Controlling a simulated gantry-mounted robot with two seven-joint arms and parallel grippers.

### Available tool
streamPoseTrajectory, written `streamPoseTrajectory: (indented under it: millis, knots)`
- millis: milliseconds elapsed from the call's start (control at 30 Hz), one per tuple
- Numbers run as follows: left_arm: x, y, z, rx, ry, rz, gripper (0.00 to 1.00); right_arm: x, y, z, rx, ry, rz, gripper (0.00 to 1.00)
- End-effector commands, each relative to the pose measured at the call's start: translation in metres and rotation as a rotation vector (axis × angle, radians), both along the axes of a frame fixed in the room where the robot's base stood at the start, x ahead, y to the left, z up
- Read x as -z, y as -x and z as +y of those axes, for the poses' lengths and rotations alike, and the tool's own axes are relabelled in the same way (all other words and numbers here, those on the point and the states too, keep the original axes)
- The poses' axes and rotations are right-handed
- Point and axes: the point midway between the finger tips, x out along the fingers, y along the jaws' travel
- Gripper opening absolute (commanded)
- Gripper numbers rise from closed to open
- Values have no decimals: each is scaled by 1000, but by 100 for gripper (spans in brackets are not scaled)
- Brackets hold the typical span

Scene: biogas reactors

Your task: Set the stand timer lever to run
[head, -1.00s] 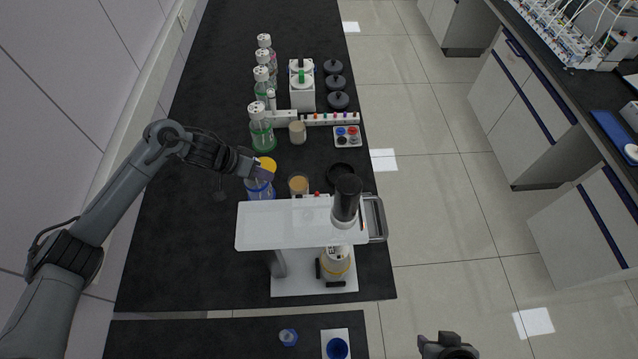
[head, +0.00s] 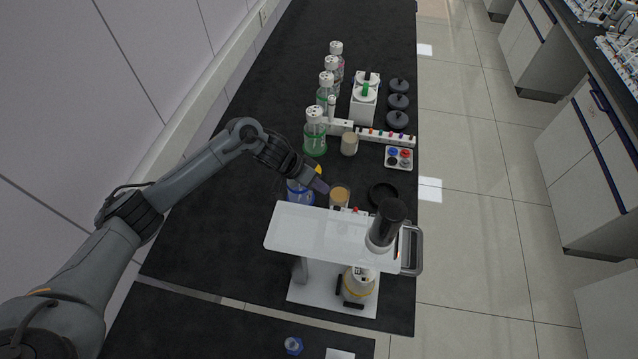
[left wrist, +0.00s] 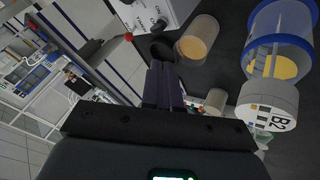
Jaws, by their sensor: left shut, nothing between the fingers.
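The stand (head: 290,225) has a white top plate with a dark cylinder (head: 390,220) on it and a yellow-banded bottle (head: 358,284) beneath. A small red tip (head: 354,209), possibly the timer lever's, shows at the stand's far edge. In the left wrist view a red knob (left wrist: 128,37) sticks out beside the white stand body (left wrist: 165,10). The lever's position is not clear. My left gripper (head: 322,186) is shut and empty, above the bench behind the stand. In the left wrist view its fingers (left wrist: 163,78) point toward the stand, apart from the red knob. My right gripper is out of view.
A blue-ringed bottle with yellow contents (head: 300,194) stands close beside my left gripper. A beaker with tan contents (head: 340,196) is just right of the fingers. A black disc (head: 383,193) lies further right. Green-ringed bottles (head: 314,138) stand behind.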

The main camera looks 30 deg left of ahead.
Motion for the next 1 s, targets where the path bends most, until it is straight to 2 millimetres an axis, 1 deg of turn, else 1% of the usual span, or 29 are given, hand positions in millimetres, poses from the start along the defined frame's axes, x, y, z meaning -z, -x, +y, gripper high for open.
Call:
streamPoseTrajectory:
  millis: [33,200,367,400,500,633,800,1000]
  knots:
    - [7,-3,-6,1,1,2,0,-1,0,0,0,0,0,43]
    - [33,-13,-23,0,2,3,0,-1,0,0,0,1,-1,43]
    - [55,-22,-37,0,0,1,0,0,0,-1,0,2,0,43]
    - [51,-21,-44,3,1,0,0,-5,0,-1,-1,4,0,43]
    - [50,-18,-57,2,-1,-1,0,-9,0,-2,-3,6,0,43]
    - [51,-16,-68,1,-1,0,0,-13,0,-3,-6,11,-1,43]
    - [52,-16,-75,0,0,0,0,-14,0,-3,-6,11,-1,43]
    - [52,-16,-76,0,-1,0,0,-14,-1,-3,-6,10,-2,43]
